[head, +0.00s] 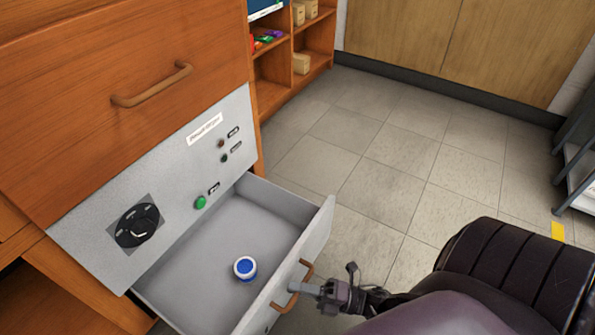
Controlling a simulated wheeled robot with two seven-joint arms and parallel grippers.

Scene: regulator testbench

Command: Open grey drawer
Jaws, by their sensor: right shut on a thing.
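The grey drawer (185,273) is pulled out from below a grey panel at the lower middle of the head view. Its inside shows, and a small white and blue round item (245,268) sits in it. The drawer has a brown handle (292,289) on its front. My right gripper (308,289) comes in from the lower right and is shut on this handle. The fingertips are partly hidden at the handle. My left gripper is not in view.
The grey panel (85,236) above the drawer carries a black dial (138,226) and a green button (200,202). A wooden drawer with a handle (152,85) is above it. Shelves (272,65) stand behind. The tiled floor (385,190) to the right is clear.

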